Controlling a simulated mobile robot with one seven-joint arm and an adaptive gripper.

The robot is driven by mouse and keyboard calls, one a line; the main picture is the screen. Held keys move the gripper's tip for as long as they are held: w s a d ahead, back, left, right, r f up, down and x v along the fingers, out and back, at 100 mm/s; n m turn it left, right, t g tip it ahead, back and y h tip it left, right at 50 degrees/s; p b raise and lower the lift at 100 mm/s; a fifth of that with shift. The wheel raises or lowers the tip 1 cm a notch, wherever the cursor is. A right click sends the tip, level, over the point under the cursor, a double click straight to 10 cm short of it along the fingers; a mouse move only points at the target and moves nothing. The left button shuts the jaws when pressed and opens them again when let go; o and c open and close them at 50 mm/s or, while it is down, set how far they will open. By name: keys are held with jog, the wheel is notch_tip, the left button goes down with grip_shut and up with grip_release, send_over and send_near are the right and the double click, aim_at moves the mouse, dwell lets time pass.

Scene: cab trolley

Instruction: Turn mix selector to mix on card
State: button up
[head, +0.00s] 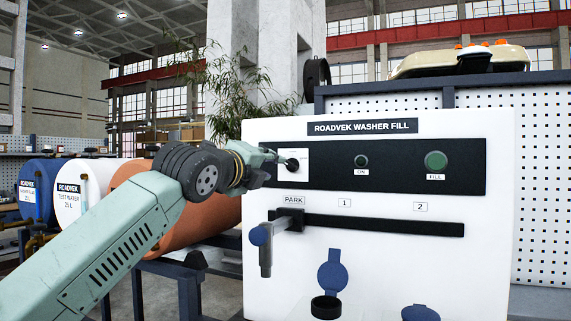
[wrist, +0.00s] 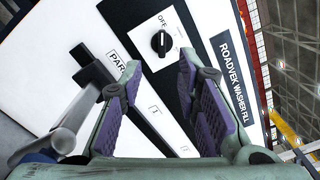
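The mix selector (head: 293,163) is a small black knob on a white card (head: 292,151) at the left end of the panel's black strip. In the wrist view the knob (wrist: 161,42) shows beyond the fingertips, with the word OFF beside it. The rest of the card's lettering is too small or hidden, and I cannot tell which mark the knob points at. My gripper (wrist: 160,64) is open and empty, its purple-padded fingers spread to either side of the knob's line, apart from it. In the head view my gripper (head: 268,156) is just left of the card.
Right of the selector are an ON lamp (head: 361,161) and a green FILL button (head: 436,160). Below runs a black slot (head: 380,225) with a blue-ended lever (head: 262,236) at PARK. A blue-capped filler (head: 331,270) is lower.

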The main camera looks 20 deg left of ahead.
aim_at(288, 165)
jog(key=w+p, duration=0.1)
jog(key=w, duration=0.2)
jog(key=w+p, duration=0.1)
jog(key=w, duration=0.1)
jog(key=w+p, duration=0.2)
jog(key=w, duration=0.1)
jog(key=shift+w+d+r, duration=0.2)
jog(key=shift+w+d, duration=0.1)
jog(key=shift+w, duration=0.05)
jog(key=shift+w+f, duration=0.15)
jog(key=shift+w, duration=0.3)
grip_shut()
